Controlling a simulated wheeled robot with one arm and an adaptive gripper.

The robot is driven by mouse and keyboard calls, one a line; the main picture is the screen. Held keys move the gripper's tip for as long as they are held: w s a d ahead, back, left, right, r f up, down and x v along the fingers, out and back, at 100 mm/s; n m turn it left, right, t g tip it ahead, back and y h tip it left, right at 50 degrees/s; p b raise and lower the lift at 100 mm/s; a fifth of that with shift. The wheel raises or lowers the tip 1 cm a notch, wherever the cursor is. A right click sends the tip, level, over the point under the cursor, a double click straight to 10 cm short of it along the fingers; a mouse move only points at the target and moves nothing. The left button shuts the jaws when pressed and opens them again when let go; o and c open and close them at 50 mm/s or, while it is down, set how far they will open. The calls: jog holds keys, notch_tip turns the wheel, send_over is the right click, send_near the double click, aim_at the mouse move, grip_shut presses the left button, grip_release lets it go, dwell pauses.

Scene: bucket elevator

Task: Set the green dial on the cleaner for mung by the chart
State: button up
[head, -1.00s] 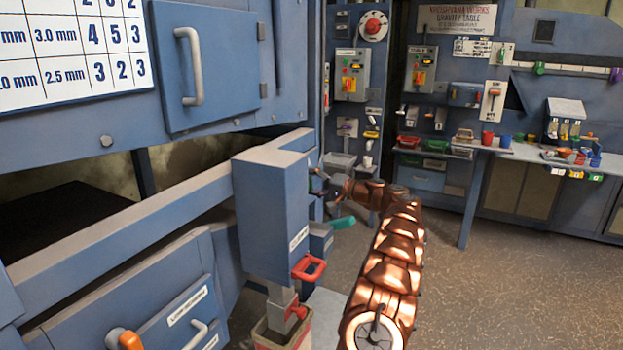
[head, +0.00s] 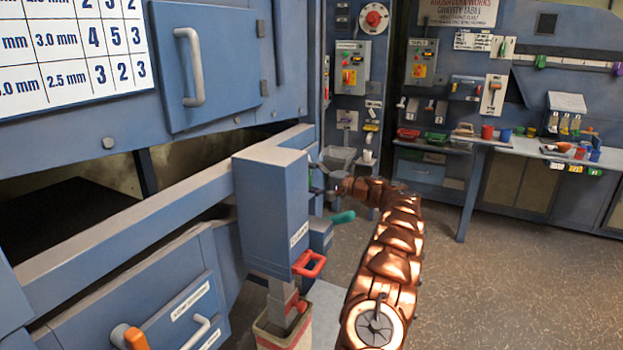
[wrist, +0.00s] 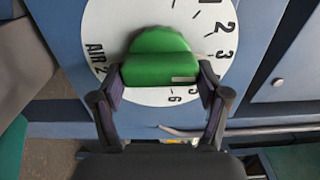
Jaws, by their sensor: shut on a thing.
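The green dial (wrist: 158,58) fills the middle of the wrist view, on a round white dial plate (wrist: 110,25) marked "AIR 2". The numbers 2, 3 and 6 can be read around its right and lower edge. A small pale mark sits on the dial's lower right. My gripper (wrist: 160,85) is shut on the dial, one finger at each side. In the head view my arm reaches behind a blue box, and the dial is hidden there. The white chart (head: 75,55) at top left shows rows "4 5 3" and "3 2 3". Its row names are cut off.
The blue box (head: 270,205) with a red handle (head: 309,264) stands left of my arm. A green-handled lever (head: 343,217) sticks out behind it. A bench (head: 490,146) with cups and trays lies at the back right. The floor to the right is clear.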

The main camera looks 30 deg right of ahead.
jog(key=shift+r, duration=0.1)
jog(key=o, duration=1.2)
jog(key=shift+c, duration=0.2)
jog(key=v, duration=1.2)
